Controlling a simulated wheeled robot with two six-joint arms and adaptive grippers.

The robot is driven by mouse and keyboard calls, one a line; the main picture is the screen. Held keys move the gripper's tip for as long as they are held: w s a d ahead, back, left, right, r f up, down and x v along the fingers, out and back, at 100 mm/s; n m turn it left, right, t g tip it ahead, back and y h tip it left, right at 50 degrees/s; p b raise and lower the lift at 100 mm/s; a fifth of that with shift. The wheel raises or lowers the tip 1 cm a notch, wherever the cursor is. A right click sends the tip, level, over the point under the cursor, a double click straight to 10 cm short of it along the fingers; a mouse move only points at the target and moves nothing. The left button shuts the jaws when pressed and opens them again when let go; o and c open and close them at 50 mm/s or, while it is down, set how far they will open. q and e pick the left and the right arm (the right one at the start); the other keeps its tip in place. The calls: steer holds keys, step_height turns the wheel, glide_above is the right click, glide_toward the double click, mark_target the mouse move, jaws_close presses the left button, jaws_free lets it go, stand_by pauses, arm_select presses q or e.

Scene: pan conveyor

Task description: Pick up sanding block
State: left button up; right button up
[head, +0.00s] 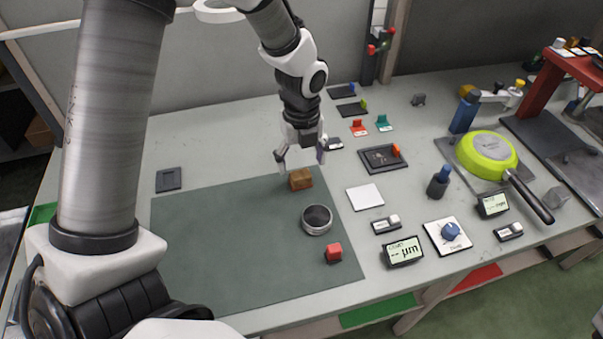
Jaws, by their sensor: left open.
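The sanding block appears to be the small brown block (301,180) at the back right part of the dark green mat (215,245) in the head view. My left gripper (301,160) is open, pointing down, just above and behind the block in the picture. Its fingers are spread to either side, and nothing is between them. I cannot tell the exact height of the fingertips above the block. My right gripper is not in view.
A white square (365,197), a dark tray (383,158) and displays (402,251) stand to the right. A green pan (487,157) is farther right. The mat's left side is clear.

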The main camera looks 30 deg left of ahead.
mark_target(300, 173)
arm_select(q)
steer(key=f, duration=0.3)
steer(key=a+f, duration=0.1)
steer(key=f, duration=0.1)
steer(key=shift+w+f, duration=0.1)
steer(key=shift+w, duration=0.2)
steer(key=shift+s+d, duration=0.15)
steer(key=shift+d, duration=0.05)
steer(key=shift+c, duration=0.7)
steer(key=c, duration=1.1)
steer(key=shift+r, duration=0.25)
